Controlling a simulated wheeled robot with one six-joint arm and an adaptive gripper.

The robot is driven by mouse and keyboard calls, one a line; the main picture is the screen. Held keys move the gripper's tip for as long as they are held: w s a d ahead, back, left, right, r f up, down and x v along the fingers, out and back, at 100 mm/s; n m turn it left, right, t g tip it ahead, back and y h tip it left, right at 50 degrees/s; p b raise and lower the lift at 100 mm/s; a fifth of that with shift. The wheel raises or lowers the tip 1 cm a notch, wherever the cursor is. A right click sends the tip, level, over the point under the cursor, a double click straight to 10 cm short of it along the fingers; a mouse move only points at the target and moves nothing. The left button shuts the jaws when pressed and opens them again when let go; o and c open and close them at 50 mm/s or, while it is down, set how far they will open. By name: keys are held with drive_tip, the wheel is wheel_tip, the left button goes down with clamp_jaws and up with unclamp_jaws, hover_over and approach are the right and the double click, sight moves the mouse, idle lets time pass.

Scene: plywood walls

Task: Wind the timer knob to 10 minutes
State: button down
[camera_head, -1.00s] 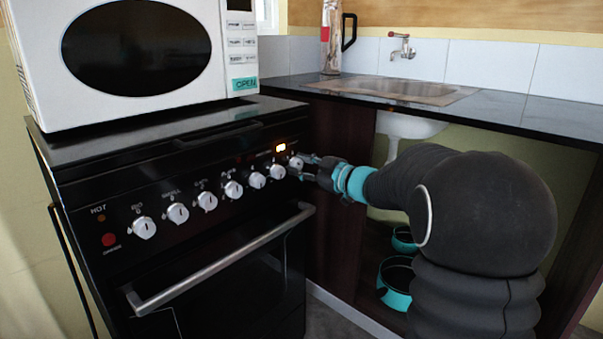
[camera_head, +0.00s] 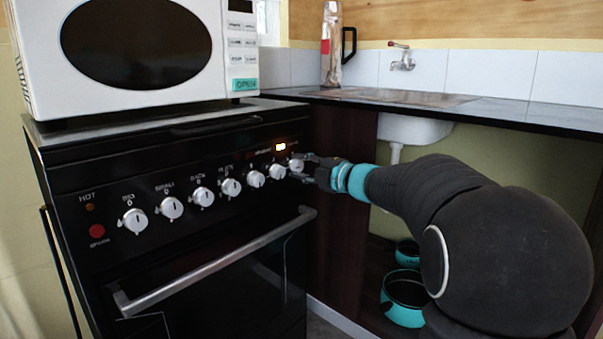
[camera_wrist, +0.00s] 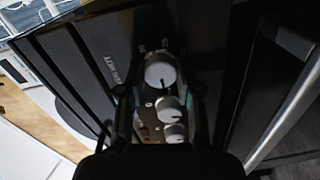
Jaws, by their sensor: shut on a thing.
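The fingers partly hide the knob's edge in the head view.
Several other white knobs (camera_head: 230,187) line the panel to the left. The oven handle (camera_head: 215,262) runs below them. A white microwave (camera_head: 240,55) stands on the stove. A counter with a sink (camera_head: 400,97) is at the right, with teal-rimmed pots (camera_head: 405,297) below.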

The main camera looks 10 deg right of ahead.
drive_tip(key=shift+n, duration=0.6)
drive_tip(key=c, duration=0.8)
unclamp_jaws()
drive_tip(key=v, duration=1.2)
drive_tip(key=shift+a, duration=0.1)
